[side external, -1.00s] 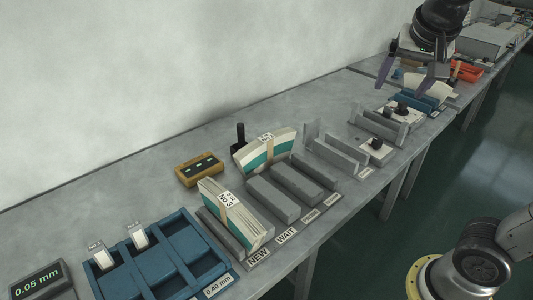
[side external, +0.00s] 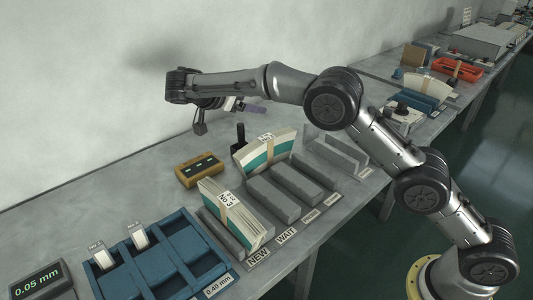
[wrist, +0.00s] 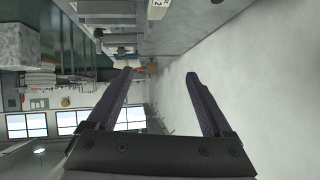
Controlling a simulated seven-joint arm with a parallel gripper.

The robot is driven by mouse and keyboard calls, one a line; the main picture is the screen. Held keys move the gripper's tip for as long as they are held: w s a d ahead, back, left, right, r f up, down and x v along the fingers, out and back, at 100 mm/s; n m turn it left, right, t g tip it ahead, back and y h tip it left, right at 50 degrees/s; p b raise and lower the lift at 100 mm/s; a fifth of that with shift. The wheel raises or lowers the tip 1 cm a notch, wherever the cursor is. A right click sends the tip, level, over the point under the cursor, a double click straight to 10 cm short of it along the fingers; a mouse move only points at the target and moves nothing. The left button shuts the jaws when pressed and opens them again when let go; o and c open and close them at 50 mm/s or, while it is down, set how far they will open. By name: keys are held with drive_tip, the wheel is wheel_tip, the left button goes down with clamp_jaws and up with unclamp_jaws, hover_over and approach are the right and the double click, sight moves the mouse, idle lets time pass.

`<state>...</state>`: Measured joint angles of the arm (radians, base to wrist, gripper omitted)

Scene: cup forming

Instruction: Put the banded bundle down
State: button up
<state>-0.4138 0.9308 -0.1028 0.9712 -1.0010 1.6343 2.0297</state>
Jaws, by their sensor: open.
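A banded bundle (side external: 236,214) of cream and green sheets, labelled No 3, stands tilted in the rack by the NEW sign. Another banded bundle (side external: 264,151) of cream and green sheets rests at the back of the grey rack; its label is too small to read surely. My gripper (side external: 253,109) is up near the wall, above and behind both bundles and apart from them. In the wrist view its two purple fingers (wrist: 158,75) are spread with nothing between them.
A blue tray (side external: 205,247) and a 0.05 mm display (side external: 38,280) are at the near left. A yellow box (side external: 199,169) and a black post (side external: 240,137) stand behind the rack. Grey dividers (side external: 272,197) fill the rack. A cream bundle (side external: 431,87) lies farther down the bench.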

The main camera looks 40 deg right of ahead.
drive_tip(key=n, duration=0.2)
approach(265, 140)
drive_tip(key=x, duration=0.3)
drive_tip(key=shift+w+d+r, duration=0.1)
drive_tip(key=shift+w+d, duration=0.2)
drive_tip(key=shift+d, duration=0.05)
drive_tip(key=shift+x, duration=2.7)
drive_tip(key=shift+a, duration=0.15)
clamp_jaws()
drive_tip(key=shift+s, duration=0.1)
drive_tip(key=shift+s+f, duration=0.15)
drive_tip(key=shift+f, duration=0.25)
drive_tip(key=shift+r, duration=0.1)
